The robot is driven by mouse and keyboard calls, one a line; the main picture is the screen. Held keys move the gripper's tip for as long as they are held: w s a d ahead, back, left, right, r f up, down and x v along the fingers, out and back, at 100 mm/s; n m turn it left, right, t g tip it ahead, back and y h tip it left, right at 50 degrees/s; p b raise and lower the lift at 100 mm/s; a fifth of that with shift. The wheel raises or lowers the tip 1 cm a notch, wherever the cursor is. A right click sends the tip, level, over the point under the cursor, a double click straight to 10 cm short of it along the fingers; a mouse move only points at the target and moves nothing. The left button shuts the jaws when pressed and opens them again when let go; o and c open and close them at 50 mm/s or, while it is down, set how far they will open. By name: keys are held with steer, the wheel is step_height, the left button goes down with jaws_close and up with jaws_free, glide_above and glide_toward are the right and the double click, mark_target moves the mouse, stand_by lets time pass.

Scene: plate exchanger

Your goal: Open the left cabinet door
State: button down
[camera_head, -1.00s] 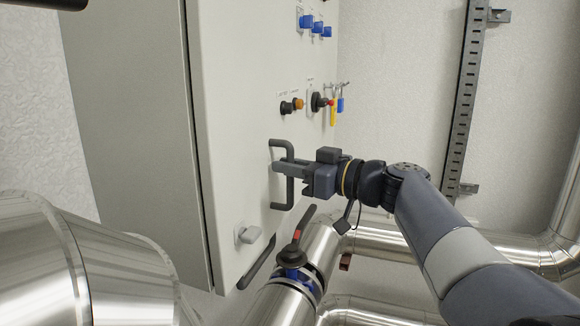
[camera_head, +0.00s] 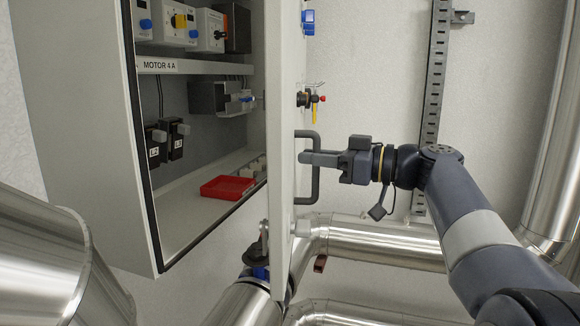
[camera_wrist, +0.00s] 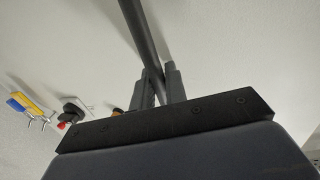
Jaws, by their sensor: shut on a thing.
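The left cabinet door (camera_head: 282,130) is swung wide open and seen nearly edge-on in the head view. Its dark handle (camera_head: 316,172) is a C-shaped bar on the outer face. My gripper (camera_head: 308,158) is shut on the handle's upright bar. In the wrist view the handle (camera_wrist: 140,35) runs between my two fingers (camera_wrist: 158,88), with the pale door face behind. The grey cabinet (camera_head: 85,120) stands open to the left of the door, its inside showing.
Inside the cabinet are a red tray (camera_head: 228,187), switch boxes (camera_head: 205,30) and a "MOTOR 4.A" label rail (camera_head: 170,67). A steel pipe with a valve (camera_head: 258,272) stands close below the door. More pipes (camera_head: 385,240) run behind my arm.

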steer(key=w+d+p, duration=0.1)
steer(key=d, duration=1.3)
steer(key=shift+w+r, duration=0.15)
steer(key=c, duration=1.5)
jaws_free()
steer(key=shift+d, duration=0.1)
steer(key=b+v, duration=0.2)
steer(key=v, duration=0.8)
steer(key=shift+d, duration=0.3)
